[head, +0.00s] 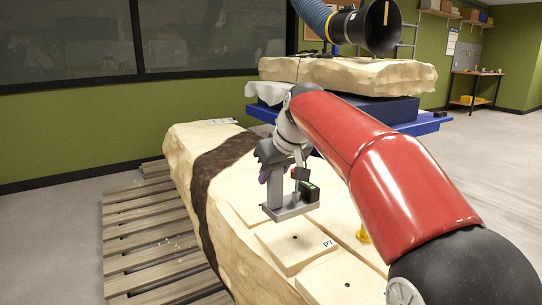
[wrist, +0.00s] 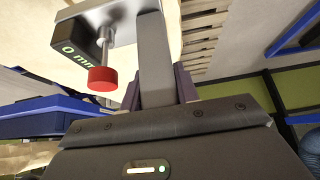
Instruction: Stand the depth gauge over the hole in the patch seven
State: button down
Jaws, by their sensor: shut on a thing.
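The depth gauge (head: 290,209) has a grey base and post, a dark box with a green display and a red knob. My gripper (head: 270,172) is shut on its post. In the wrist view the post (wrist: 155,60) stands between the fingers (wrist: 158,88), with the red knob beside it and "0 mm" on the display. Patch seven (head: 276,250), a pale slab marked P7, lies nearer the camera than the gauge, with a small dark hole (head: 294,237). The gauge looks upright, behind the hole in the head view. I cannot tell whether its base touches the surface below.
The big plaster jacket (head: 186,150) rests on a wooden pallet (head: 150,235). A blue lift table (head: 432,122) stands behind.

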aim_at(273, 208)
jog(key=shift+s+f, duration=0.2)
jog(key=shift+f, duration=0.35)
notch_tip(273, 208, down, 6)
jog(key=b, duration=0.6)
jog(key=shift+f+b, duration=0.25)
jog(key=shift+b, duration=0.05)
jog(key=shift+f+b, duration=0.4)
jog(key=shift+f, duration=0.15)
jog(key=c, duration=1.2)
grip_release()
jog(key=shift+o, duration=1.2)
jog(key=shift+f, duration=0.1)
